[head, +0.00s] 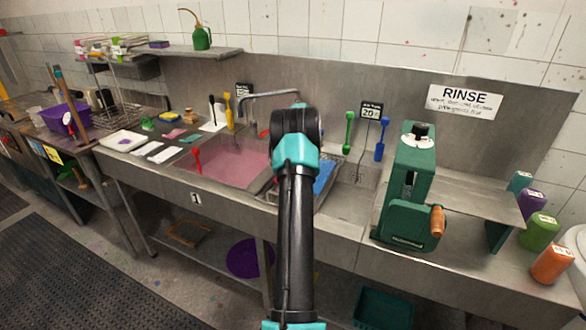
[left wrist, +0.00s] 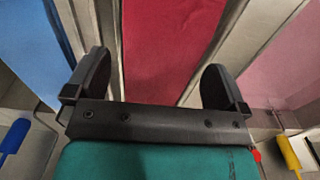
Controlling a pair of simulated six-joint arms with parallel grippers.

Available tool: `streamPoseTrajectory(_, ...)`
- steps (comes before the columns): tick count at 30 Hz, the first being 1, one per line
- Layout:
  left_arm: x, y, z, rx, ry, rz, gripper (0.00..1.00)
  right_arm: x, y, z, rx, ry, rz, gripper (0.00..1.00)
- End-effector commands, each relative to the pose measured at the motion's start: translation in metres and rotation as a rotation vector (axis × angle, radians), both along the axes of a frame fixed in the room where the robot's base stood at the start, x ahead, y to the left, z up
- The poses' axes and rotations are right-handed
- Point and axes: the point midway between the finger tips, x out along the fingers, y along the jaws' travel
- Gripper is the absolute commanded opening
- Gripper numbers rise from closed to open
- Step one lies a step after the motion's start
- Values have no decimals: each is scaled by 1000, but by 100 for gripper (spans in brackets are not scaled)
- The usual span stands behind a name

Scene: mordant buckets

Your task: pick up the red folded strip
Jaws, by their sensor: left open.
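In the left wrist view my open left gripper (left wrist: 158,85) hangs over a basin of red liquid (left wrist: 170,45), its two dark fingers apart with nothing seen between them. I cannot make out a folded strip in the red; its surface looks even. In the head view my arm covers the middle of the sink, hiding the red basin and my left gripper's fingers. The pink basin (head: 222,160) lies left of my arm and the blue basin (head: 325,174) right of it. My right gripper is in neither view.
A faucet (head: 268,95) rises behind the basins. A green hand-cranked machine (head: 408,185) stands right. Several labelled jars, including an orange one (head: 553,262), line the right counter.

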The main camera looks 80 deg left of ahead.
Motion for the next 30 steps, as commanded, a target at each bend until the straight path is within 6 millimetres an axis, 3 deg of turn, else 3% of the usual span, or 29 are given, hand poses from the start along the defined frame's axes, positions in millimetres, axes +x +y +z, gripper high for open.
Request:
streamPoseTrajectory(17,0,0,-6,1,0,1,99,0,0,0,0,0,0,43)
streamPoseTrajectory(30,0,0,-5,1,0,1,57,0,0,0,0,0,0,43)
